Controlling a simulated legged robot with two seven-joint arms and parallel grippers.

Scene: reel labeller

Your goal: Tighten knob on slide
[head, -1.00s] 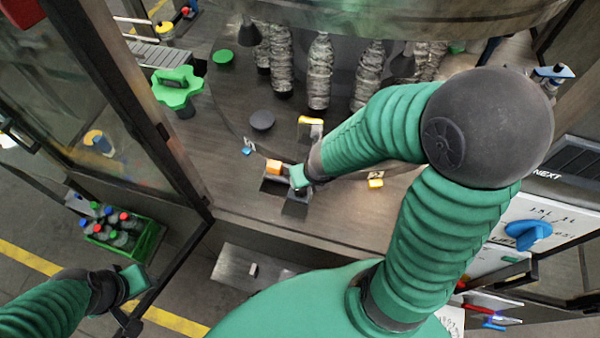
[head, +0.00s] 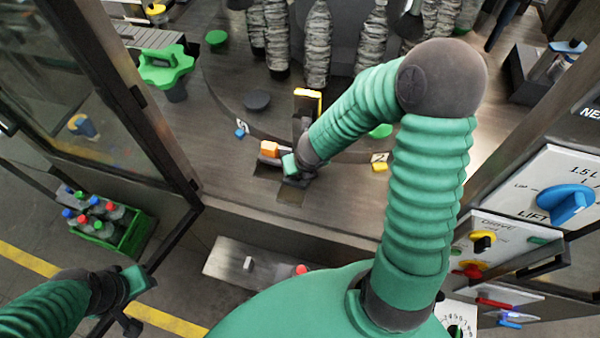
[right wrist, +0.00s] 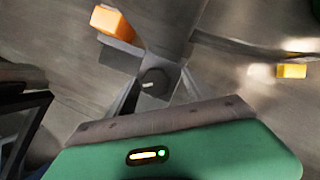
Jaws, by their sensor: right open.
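A small dark round knob (right wrist: 153,83) with a white mark shows in the right wrist view, just past the green front of my right gripper. It sits by a grey slide part near an orange block (right wrist: 113,22). In the head view the orange block (head: 269,148) is just left of my right gripper (head: 288,166), which is low over the slide; the hand hides the knob there. My right gripper is open, and I cannot tell whether it touches the knob. My left gripper (head: 137,290) is at the lower left, away from the machine; its jaws are unclear.
A yellow-topped upright (head: 307,94) stands behind my right gripper. A yellow block (head: 380,167) lies to its right. A green star-shaped handwheel (head: 166,66) is at the back left. A green bottle crate (head: 130,236) stands on the floor. A control panel (head: 535,190) is at right.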

